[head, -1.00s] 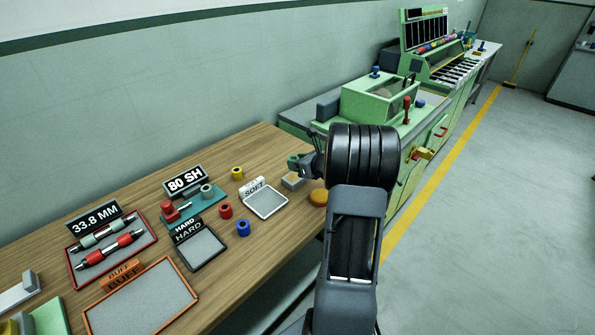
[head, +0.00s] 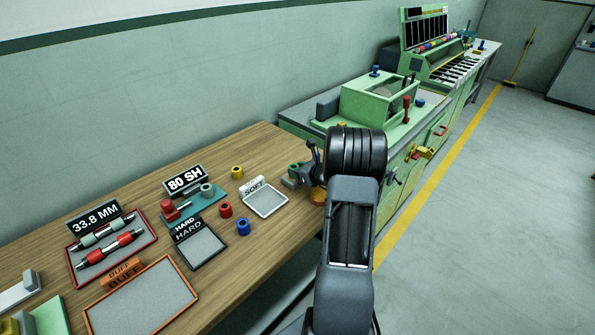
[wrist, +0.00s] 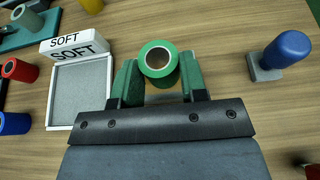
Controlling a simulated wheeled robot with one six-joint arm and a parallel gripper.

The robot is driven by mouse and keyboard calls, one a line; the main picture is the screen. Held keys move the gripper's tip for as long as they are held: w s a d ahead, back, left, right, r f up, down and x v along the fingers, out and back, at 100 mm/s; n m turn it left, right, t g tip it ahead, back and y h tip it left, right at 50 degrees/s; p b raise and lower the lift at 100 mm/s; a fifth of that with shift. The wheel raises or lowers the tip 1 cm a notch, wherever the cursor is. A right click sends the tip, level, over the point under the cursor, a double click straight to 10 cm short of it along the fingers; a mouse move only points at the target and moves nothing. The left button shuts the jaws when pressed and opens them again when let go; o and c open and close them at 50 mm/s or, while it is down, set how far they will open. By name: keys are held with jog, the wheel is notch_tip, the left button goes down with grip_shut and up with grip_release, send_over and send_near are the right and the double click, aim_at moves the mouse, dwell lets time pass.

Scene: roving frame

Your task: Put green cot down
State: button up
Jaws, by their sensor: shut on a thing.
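In the head view my gripper (head: 300,178) is over the far right end of the wooden table (head: 225,270), partly hidden by my own arm. I cannot tell whether the cot touches the surface below.
A white SOFT tray (wrist: 80,95) lies empty left of my gripper. A blue-handled tool (wrist: 285,52) stands to the right. Red (head: 226,210), blue (head: 243,228) and yellow (head: 237,172) cots stand on the table. An empty HARD tray (head: 200,248) is nearer.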

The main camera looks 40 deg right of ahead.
jog(key=shift+f, duration=0.2)
jog(key=o, duration=0.9)
jog(key=shift+r, duration=0.15)
